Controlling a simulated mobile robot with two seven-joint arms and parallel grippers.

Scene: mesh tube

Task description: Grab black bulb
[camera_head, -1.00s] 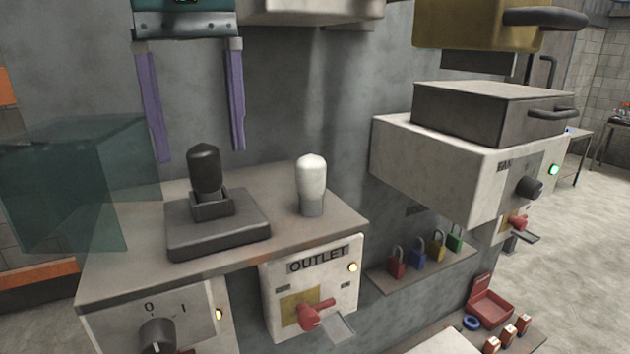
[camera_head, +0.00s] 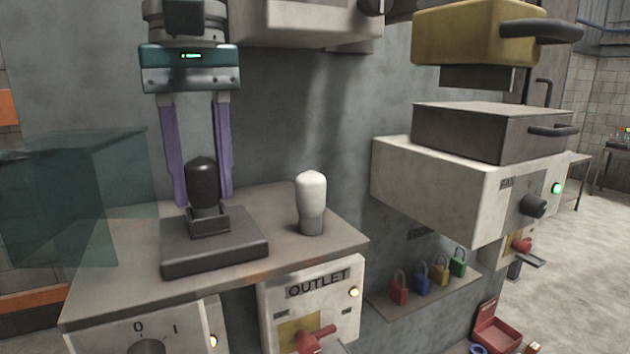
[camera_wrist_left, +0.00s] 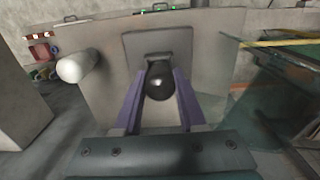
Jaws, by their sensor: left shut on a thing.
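The black bulb (camera_head: 202,181) stands upright in a dark square socket base (camera_head: 214,247) on the grey shelf. My left gripper (camera_head: 200,196) reaches down from above, its two purple fingers on either side of the bulb, shut on it. The left wrist view shows the black bulb (camera_wrist_left: 160,81) between the purple fingertips (camera_wrist_left: 158,85), with the base behind it. The bulb's lower end is inside the socket. A white bulb (camera_head: 311,199) stands upright on the shelf to the right. My right gripper is not in view.
A translucent teal box (camera_head: 75,200) is at the left of the shelf. An outlet panel (camera_head: 315,300) with a red switch is on the shelf's front. A fan box (camera_head: 450,185) juts out at right.

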